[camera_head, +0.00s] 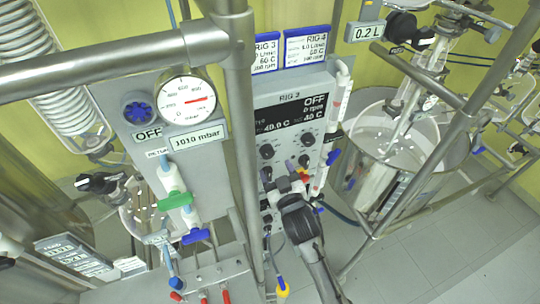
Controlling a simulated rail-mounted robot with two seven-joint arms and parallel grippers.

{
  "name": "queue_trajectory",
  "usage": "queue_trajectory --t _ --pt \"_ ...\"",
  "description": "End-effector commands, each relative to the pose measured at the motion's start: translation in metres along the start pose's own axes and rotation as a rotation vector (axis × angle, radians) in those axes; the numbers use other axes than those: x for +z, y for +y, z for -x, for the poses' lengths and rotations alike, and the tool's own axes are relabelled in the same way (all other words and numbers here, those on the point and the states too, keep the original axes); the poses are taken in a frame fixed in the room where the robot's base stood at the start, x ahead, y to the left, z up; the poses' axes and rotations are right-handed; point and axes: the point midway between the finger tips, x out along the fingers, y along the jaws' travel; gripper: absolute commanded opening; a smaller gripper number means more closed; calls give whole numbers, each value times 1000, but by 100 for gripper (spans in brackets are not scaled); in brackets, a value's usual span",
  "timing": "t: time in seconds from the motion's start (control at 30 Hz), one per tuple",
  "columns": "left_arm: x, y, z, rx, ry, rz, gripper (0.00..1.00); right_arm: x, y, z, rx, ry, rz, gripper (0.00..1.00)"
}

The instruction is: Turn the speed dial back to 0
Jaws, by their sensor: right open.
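The Rig 3 control panel (261,103) stands in the middle of the view. Its dark display (290,115) reads OFF, 0 rpm and 40 C. Below it are several black round knobs, among them an upper left knob (267,151) and an upper right knob (308,139). Their labels are too small to read, so I cannot tell which is the speed dial or where it points. My right gripper (288,181) is open in front of the panel's lower part, just below the knobs, and hides some of it. I cannot tell whether it touches a knob. My left gripper is not in view.
A metal post (241,120) runs close along the panel's left side. A pressure gauge box (145,112) reading 1010 mbar is left of it.

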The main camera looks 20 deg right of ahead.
Motion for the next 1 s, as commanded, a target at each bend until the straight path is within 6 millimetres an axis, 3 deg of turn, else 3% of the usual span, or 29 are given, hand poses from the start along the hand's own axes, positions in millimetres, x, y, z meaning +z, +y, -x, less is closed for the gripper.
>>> queue_trajectory --t 0.2,0.4,0.83,1.0 --pt "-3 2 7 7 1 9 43 -1 0 -34 0 0 0 68" --pt "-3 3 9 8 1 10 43 0 0 -50 0 -1 -1 68" --pt "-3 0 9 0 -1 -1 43 0 0 -56 0 0 -1 68" --pt "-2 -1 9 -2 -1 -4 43 0 0 -56 0 0 -1 53"
